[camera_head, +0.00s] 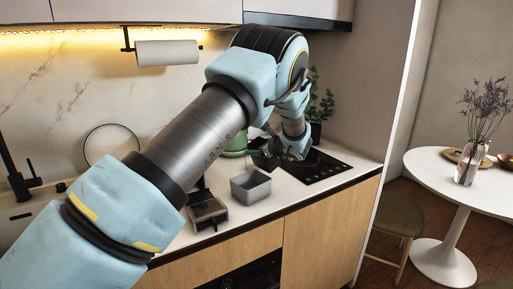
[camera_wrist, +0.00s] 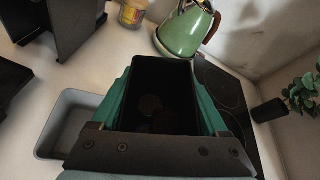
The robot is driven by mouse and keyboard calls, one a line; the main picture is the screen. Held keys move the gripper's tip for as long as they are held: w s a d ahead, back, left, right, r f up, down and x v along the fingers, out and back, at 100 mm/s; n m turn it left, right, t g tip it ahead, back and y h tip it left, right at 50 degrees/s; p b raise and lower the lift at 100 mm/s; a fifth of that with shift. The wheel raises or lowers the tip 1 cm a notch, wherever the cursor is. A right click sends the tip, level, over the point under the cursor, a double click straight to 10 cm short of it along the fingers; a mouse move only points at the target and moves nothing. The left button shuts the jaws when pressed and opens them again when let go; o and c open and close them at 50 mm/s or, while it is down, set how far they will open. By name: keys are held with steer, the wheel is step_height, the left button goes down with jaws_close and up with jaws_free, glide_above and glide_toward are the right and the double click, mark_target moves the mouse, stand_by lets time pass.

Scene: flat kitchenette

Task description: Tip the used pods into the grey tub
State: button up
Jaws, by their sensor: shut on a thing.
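My gripper (camera_wrist: 163,88) has teal fingers on both sides of a black, open-topped pod container (camera_wrist: 160,66) and is shut on it. Several dark round used pods (camera_wrist: 150,106) lie on the container's floor, dim in its shadow. In the head view my gripper (camera_head: 280,150) is over the counter near the hob, and the dark container (camera_head: 262,161) shows only in part beside it. The grey tub (camera_head: 250,187) stands on the counter, in front and to the left of the gripper. In the wrist view the tub (camera_wrist: 63,125) is left of the container and partly covered; its visible inside looks empty.
A black machine with a tray (camera_head: 207,210) stands left of the tub. A green kettle (camera_wrist: 185,34) and a jar (camera_wrist: 132,13) are behind the container. The black hob (camera_head: 322,168) and a potted plant (camera_head: 319,105) are to the right. Counter around the tub's front is clear.

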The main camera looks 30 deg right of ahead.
steer(key=shift+f+n+t+h, duration=0.3)
steer(key=shift+n+h, duration=0.4)
steer(key=shift+n, duration=0.5)
steer(key=shift+f+n+h+b, duration=0.3)
steer(key=shift+f+n+b, duration=0.15)
steer(key=shift+b, duration=0.65)
steer(key=n+t+b, duration=0.1)
steer(key=n+b, duration=0.1)
steer(key=b, duration=0.1)
steer(key=f+n+h+b, duration=0.1)
steer(key=b, duration=0.2)
steer(key=shift+a+f+n+t+b, duration=0.1)
steer(key=shift+a+n+t+b, duration=0.1)
steer(key=shift+n+t+b, duration=0.2)
steer(key=shift+n+b, duration=0.25)
steer(key=shift+b, duration=0.65)
steer(key=n+b, duration=0.1)
steer(key=b, duration=0.5)
steer(key=n+t+b, duration=0.1)
steer(key=b, duration=0.5)
steer(key=a+n+t+h+b, duration=0.1)
steer(key=n+b, duration=0.1)
steer(key=b, duration=0.5)
steer(key=shift+s+f, duration=0.1)
steer(key=shift+s, duration=0.1)
